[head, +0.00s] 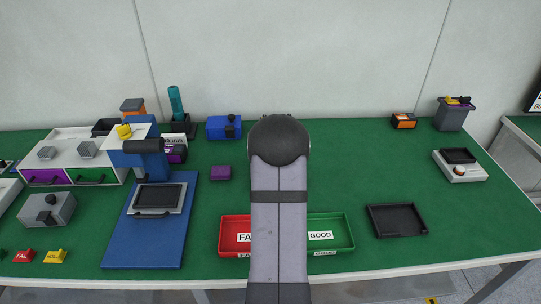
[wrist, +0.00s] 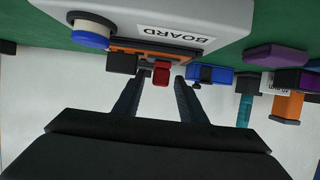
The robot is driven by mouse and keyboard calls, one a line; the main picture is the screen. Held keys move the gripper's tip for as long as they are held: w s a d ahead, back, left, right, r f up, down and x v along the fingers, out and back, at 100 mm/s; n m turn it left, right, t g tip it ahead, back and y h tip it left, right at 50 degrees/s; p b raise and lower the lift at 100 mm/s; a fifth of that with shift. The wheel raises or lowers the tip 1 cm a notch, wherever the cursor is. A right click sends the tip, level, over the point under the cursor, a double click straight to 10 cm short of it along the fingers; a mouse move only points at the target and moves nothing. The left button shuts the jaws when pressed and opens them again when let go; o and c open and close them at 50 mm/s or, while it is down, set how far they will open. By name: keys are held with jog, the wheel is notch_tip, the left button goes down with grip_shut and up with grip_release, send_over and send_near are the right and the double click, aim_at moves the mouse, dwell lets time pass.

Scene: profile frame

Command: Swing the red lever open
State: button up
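A small red block-like part (wrist: 162,74), which looks like the lever, shows in the wrist view beside an orange body (wrist: 150,50) and dark grey parts. My gripper (wrist: 158,83) is open, its two dark fingers apart and pointing towards the red part. The red part appears between the fingertips; I cannot tell whether either finger touches it. In the head view my arm covers the middle of the table, and neither the gripper nor the red part can be seen there.
In the wrist view, a pale box labelled BOARD with a blue knob (wrist: 90,33) is close by, and a blue fixture (wrist: 208,75) is right of the fingers. In the head view, a red tray (head: 233,228) and green tray (head: 338,218) flank my arm.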

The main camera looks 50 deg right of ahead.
jog(key=shift+w+d+f, duration=0.1)
jog(key=shift+w+d, duration=0.05)
jog(key=shift+w, duration=0.05)
jog(key=shift+c, duration=0.7)
grip_shut()
